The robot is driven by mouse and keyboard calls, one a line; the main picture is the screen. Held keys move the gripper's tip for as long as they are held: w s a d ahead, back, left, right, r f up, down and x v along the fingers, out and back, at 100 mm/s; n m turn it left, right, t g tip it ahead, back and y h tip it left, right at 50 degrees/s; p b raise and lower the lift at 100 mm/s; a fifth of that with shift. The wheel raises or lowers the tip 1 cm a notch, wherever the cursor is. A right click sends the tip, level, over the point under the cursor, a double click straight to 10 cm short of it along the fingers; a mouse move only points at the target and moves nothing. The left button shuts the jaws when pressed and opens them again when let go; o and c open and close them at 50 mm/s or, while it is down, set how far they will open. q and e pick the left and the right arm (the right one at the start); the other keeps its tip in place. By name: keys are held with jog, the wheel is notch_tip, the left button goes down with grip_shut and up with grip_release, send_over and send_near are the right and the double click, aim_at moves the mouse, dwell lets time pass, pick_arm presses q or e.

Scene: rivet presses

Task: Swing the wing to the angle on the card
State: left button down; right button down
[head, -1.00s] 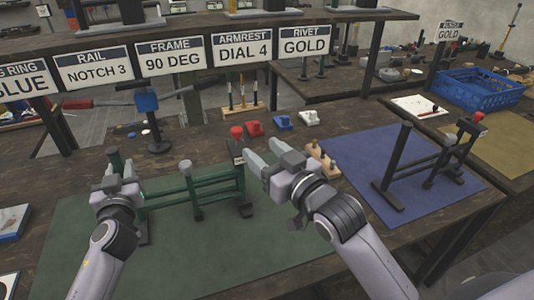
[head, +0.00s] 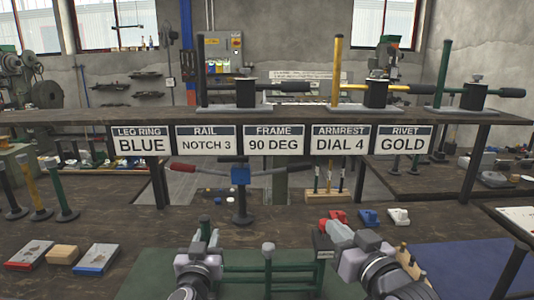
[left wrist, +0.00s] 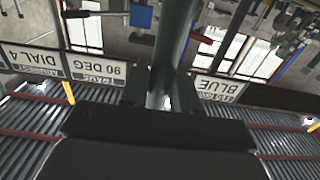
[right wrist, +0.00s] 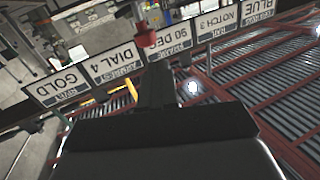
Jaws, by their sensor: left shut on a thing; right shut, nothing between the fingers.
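The green rail frame (head: 292,267) stands on the green mat at the front and is partly cut off by the lower picture edge. My left gripper (head: 207,233) is shut on the green end post of the frame; the post (left wrist: 172,45) runs between its fingers in the left wrist view. My right gripper (head: 338,232) is shut and empty beside the frame's right post. A red knob (right wrist: 147,38) shows just beyond its fingertips in the right wrist view. The card (head: 273,140) headed FRAME reads 90 DEG. The wing's angle cannot be read from here.
Other cards hang in the same row, such as RAIL NOTCH 3 (head: 205,140). A blue-headed stand (head: 240,180) with a long bar stands behind the frame. Red, blue and white blocks (head: 398,217) sit behind my right gripper. A blue mat (head: 455,262) lies to the right.

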jog(key=shift+g+y, duration=0.4)
jog(key=shift+g, duration=0.2)
jog(key=w+a, duration=0.1)
jog(key=w+r, duration=0.1)
jog(key=w+a, duration=0.1)
jog(key=w, duration=0.1)
jog(key=shift+a+r, duration=0.3)
jog(key=w+a+f+n+g, duration=0.2)
jog(key=w+a+n+g, duration=0.15)
jog(key=w+a, duration=0.2)
notch_tip(320, 180, up, 2)
jog(key=r+n+g, duration=0.1)
jog(key=n+g, duration=0.5)
jog(key=g, duration=0.2)
send_over(270, 243)
jog(key=w, duration=0.3)
notch_tip(270, 243, down, 10)
jog(key=shift+w+y, duration=0.15)
jog(key=shift+y, duration=0.15)
jog(key=shift+d, duration=0.1)
jog(key=shift+s, duration=1.55)
